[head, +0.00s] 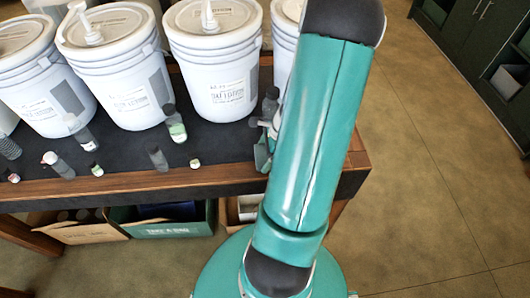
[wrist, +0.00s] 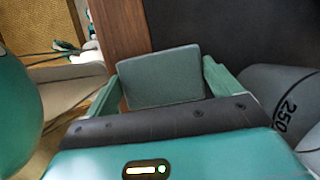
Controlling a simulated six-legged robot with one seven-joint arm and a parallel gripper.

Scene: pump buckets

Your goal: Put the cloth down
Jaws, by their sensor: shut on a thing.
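The cloth (wrist: 163,72) shows in the wrist view as a flat, grey-green folded square. It sits between the two green fingers of my gripper (wrist: 164,88), which is shut on it. The cloth is over or close to the wooden table edge (wrist: 121,30) and the dark table top (wrist: 235,28); I cannot tell whether it touches them. In the head view my gripper (head: 264,143) is at the right end of the table, mostly hidden behind my arm. The cloth cannot be made out clearly there.
A grey bottle marked 250 (wrist: 278,95) lies close to the right of my gripper. Several white pump buckets (head: 218,85) stand along the table's back. Small bottles (head: 158,158) are scattered on the dark mat (head: 215,148). Boxes (head: 160,228) sit below; floor is clear at right.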

